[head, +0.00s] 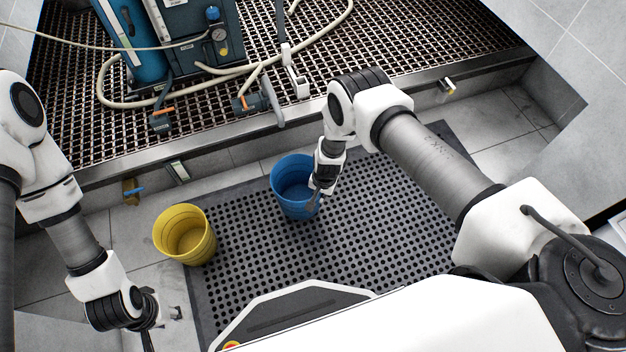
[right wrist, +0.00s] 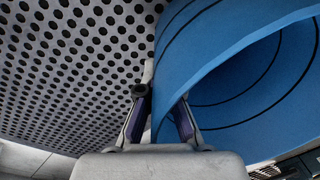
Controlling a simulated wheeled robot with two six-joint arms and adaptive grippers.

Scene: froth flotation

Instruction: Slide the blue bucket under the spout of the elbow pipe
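The blue bucket (head: 283,183) stands upright on the black perforated mat, near the raised step. My right gripper (head: 316,196) is at the bucket's right rim. In the right wrist view its two fingers (right wrist: 160,118) stand apart, one on each side of the blue bucket (right wrist: 225,70) wall, with no clear grip. A brass-coloured fitting (head: 130,191) with a blue handle sticks out low on the step's front at the left; I cannot tell whether it is the elbow pipe. My left gripper (head: 150,325) is at the lower left, away from the buckets, its fingers unclear.
A yellow bucket (head: 185,234) stands at the mat's left edge, left of the blue one. The raised step has a metal edge (head: 230,135) and a grating with hoses and a blue machine (head: 140,45). A small fitting (head: 447,86) sits on the step's right part.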

